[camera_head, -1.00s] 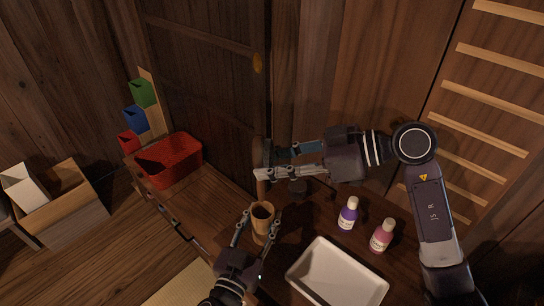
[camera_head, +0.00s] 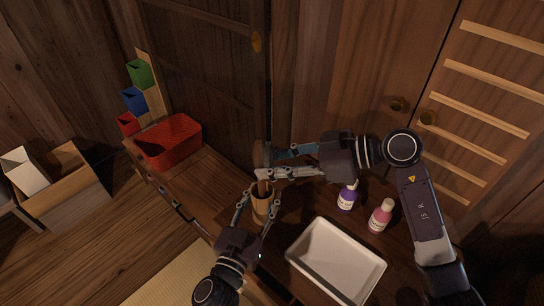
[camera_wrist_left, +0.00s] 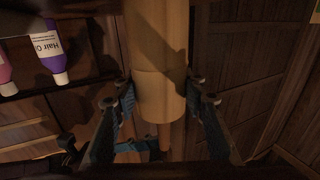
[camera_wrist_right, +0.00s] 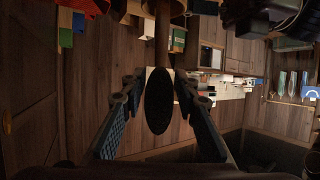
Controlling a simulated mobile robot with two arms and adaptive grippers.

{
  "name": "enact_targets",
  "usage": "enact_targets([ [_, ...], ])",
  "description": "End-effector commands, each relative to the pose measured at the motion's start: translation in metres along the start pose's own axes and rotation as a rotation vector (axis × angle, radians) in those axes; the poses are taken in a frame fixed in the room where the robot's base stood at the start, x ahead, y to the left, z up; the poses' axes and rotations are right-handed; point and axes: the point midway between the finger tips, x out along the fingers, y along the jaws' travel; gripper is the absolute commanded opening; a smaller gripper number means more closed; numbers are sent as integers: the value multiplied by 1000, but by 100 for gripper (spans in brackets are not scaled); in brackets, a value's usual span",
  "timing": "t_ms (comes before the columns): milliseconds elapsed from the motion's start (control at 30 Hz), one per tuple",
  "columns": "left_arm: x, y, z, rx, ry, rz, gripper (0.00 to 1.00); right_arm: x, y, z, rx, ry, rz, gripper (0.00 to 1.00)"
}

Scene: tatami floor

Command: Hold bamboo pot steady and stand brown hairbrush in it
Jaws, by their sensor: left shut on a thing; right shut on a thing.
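The bamboo pot (camera_head: 262,209) stands upright on the wooden cabinet top. My left gripper (camera_head: 261,193) is shut on it, one finger on each side; the left wrist view shows the pot (camera_wrist_left: 160,70) between the fingers. My right gripper (camera_head: 265,164) is shut on the brown hairbrush (camera_head: 262,184) above the pot. The brush is upright, handle down, and its dark oval head (camera_wrist_right: 159,100) sits between the right fingers. The handle reaches down to the pot's mouth and its lower end is hidden, seemingly inside.
A white tray (camera_head: 293,262) lies to the right of the pot. A purple bottle (camera_head: 347,198) and a pink bottle (camera_head: 380,217) stand behind it, close to my right arm. A red bin (camera_head: 170,143) is at the left end of the cabinet top. Bare wood lies between bin and pot.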

Motion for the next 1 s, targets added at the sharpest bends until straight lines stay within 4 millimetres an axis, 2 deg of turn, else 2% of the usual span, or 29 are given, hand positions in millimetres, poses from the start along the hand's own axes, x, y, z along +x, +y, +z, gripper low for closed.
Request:
enact_targets([
  [500, 0, 0, 0, 0, 0, 0, 14, 12, 0, 28, 1, 0, 0, 4],
  [1000, 0, 0, 0, 0, 0, 0, 14, 14, 0, 34, 0, 0, 0, 4],
])
